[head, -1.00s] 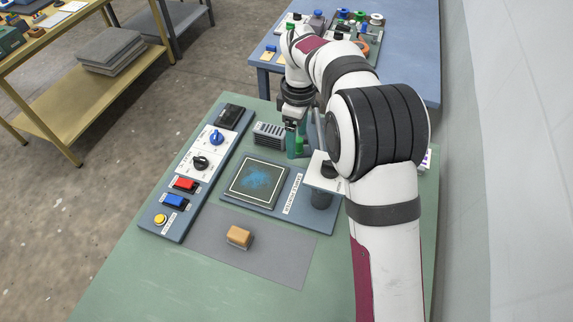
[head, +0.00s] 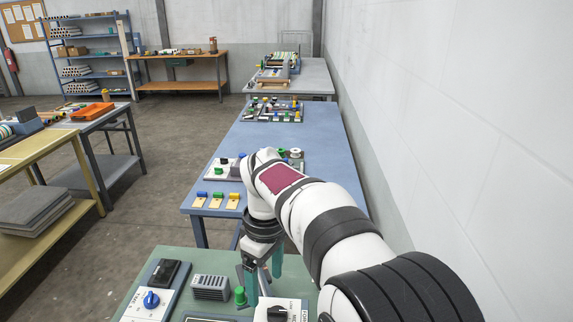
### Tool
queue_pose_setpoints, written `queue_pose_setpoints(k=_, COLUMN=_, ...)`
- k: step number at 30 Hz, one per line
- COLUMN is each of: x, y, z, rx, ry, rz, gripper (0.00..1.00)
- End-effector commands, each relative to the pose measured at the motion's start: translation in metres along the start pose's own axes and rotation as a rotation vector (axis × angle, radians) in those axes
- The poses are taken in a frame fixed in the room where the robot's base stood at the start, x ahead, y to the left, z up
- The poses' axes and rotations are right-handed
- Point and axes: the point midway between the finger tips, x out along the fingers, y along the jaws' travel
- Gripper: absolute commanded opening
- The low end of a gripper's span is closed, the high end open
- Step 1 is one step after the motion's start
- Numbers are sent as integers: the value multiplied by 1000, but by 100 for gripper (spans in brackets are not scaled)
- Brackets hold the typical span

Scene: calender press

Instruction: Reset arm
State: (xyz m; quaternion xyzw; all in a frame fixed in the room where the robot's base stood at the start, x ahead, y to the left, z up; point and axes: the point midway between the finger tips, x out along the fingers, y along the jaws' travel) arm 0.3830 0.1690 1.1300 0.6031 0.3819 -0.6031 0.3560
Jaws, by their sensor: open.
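My arm reaches out from the lower right and bends down over the green table (head: 143,258). My gripper (head: 263,276) hangs from it, pointing down, with its two teal fingers apart. I see nothing between them. A small green knob (head: 240,296) stands just left of the fingers, and a white plate with a black knob (head: 277,313) is just below them in the picture. I cannot tell how high the fingertips are above the table. The rest of the green table's top is cut off by the lower frame edge.
A grey vented box (head: 210,288) and a panel with a blue knob (head: 151,299) stand left of my gripper. A blue table (head: 262,136) with coloured parts lies beyond. A white wall (head: 440,130) runs along the right. Open floor (head: 185,150) lies to the left.

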Motion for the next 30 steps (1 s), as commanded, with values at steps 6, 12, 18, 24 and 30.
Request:
queue_pose_setpoints(k=6, x=-19, y=-88, z=171, rx=989, ry=42, rz=-74, gripper=80)
queue_pose_setpoints(k=12, x=17, y=-157, z=231, rx=1517, ry=45, rz=-129, gripper=80)
queue_pose_setpoints(k=18, x=23, y=-165, z=236, rx=1584, ry=41, rz=-137, gripper=80)
queue_pose_setpoints(k=24, x=23, y=-165, z=236, rx=1581, ry=41, rz=-136, gripper=80)
queue_pose_setpoints(k=30, x=23, y=-165, z=236, rx=1579, ry=41, rz=-136, gripper=80)
